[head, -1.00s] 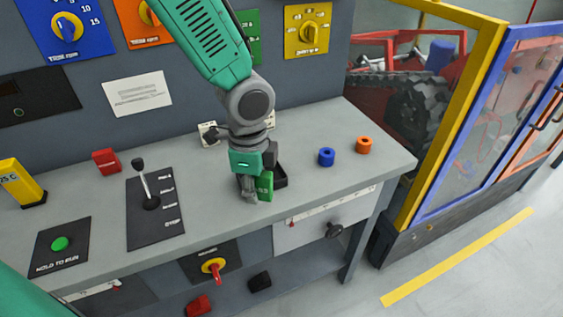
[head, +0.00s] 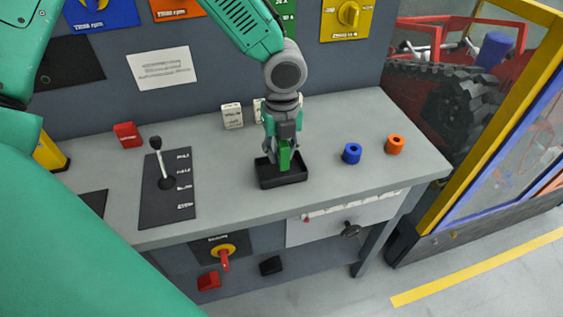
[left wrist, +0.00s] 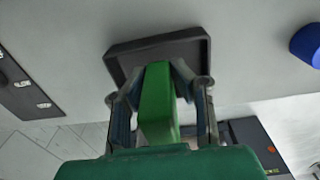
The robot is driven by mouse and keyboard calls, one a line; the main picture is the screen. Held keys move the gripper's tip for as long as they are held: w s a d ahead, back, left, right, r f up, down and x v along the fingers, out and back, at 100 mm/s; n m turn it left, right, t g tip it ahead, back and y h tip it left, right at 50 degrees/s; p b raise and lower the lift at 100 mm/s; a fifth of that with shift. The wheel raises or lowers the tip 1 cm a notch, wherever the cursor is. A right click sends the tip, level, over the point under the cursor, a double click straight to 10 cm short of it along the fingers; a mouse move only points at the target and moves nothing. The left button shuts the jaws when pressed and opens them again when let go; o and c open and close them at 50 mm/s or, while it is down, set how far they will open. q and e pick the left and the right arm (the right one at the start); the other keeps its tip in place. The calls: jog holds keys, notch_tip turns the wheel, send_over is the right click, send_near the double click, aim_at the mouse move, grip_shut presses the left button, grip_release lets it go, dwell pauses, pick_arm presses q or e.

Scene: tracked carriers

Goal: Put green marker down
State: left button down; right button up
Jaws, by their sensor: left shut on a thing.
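The green marker (head: 285,156) is a green block held upright between the fingers of my left gripper (head: 284,142). Its lower end is over or inside the small black tray (head: 283,183) on the grey bench. I cannot tell whether it touches the tray floor. In the left wrist view, the fingers (left wrist: 160,95) clasp both sides of the green marker (left wrist: 157,105), and the tray (left wrist: 150,45) lies beyond its far end. My right gripper is not in view.
A lever panel (head: 167,190) and a red block (head: 127,134) are to the left. Bare bench (head: 325,130) lies between tray and rings.

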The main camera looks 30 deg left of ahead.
aim_at(279, 163)
pick_arm(q)
jog(key=f, duration=0.3)
jog(key=shift+a+f, duration=0.15)
jog(key=shift+a, duration=0.1)
jog(key=shift+s, duration=0.1)
jog(key=shift+d+f, duration=0.1)
jog(key=shift+d, duration=0.05)
jog(key=c, duration=1.4)
grip_release()
jog(key=shift+s, duration=0.1)
jog(key=shift+f, duration=0.1)
jog(key=r, duration=0.4)
jog(key=r+p, duration=0.1)
jog(key=r, duration=0.7)
jog(key=shift+w+r, duration=0.3)
jog(key=shift+r, duration=0.05)
